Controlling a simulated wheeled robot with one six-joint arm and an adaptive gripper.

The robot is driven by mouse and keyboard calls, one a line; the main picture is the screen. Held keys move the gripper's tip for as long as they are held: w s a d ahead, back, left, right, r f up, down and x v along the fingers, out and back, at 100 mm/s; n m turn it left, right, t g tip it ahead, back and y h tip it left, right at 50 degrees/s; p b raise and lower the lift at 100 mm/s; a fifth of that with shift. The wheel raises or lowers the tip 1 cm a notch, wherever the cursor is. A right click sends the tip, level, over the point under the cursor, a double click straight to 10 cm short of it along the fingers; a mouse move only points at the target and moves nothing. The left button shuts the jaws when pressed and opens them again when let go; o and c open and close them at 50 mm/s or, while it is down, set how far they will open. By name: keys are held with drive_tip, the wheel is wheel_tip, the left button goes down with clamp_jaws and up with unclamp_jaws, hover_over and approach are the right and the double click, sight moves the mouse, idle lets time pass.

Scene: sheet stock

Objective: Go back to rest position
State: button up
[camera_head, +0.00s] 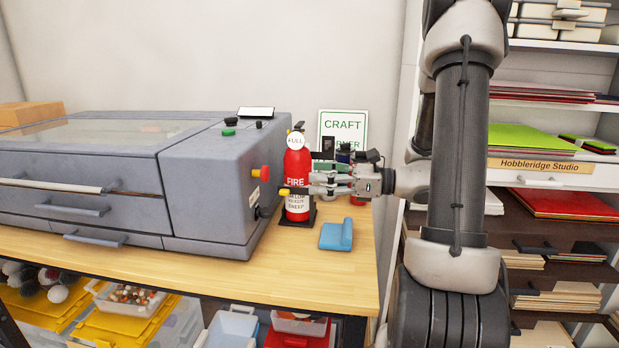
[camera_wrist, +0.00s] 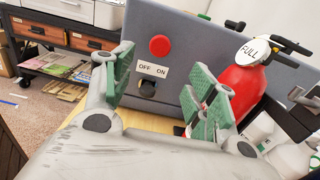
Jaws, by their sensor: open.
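My gripper (camera_head: 322,180) is open beside the red fire extinguisher (camera_head: 297,165) at the right end of the workbench. Its green-padded fingers also show in the wrist view (camera_wrist: 165,85), spread apart with nothing held between them. The extinguisher, with its round FULL tag, also shows in the wrist view (camera_wrist: 242,90), to the right of the right finger; I cannot tell whether they touch. Beyond the gap is the grey machine's end panel (camera_wrist: 175,60), with a red button and an OFF/ON switch. My arm reaches in from the right in the head view.
The grey machine (camera_head: 205,195) fills the bench's left and middle. Shelves with paper (camera_head: 540,138) are at the right, behind my arm.

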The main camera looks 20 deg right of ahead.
idle(0.4)
drive_tip(key=s+d+f+n+g+h, duration=0.1)
drive_tip(key=s+f+n+g+h, duration=0.25)
drive_tip(key=s+n+g, duration=0.35)
drive_tip(key=s+d+f+n+g+h, duration=0.1)
drive_tip(key=s+f+n+g+h, duration=0.3)
drive_tip(key=s, duration=0.5)
drive_tip(key=s+d+r+n+t+h, duration=0.1)
drive_tip(key=s+d+r+n+h, duration=0.35)
drive_tip(key=n, duration=0.45)
wheel_tip(320, 180, up, 6)
drive_tip(key=a+n+t+h, duration=0.2)
drive_tip(key=n+t+h, duration=0.1)
drive_tip(key=n+t, duration=0.1)
drive_tip(key=shift+w+a+r+n, duration=0.25)
drive_tip(key=shift+w+a+n, duration=0.05)
drive_tip(key=shift+w+n, duration=0.1)
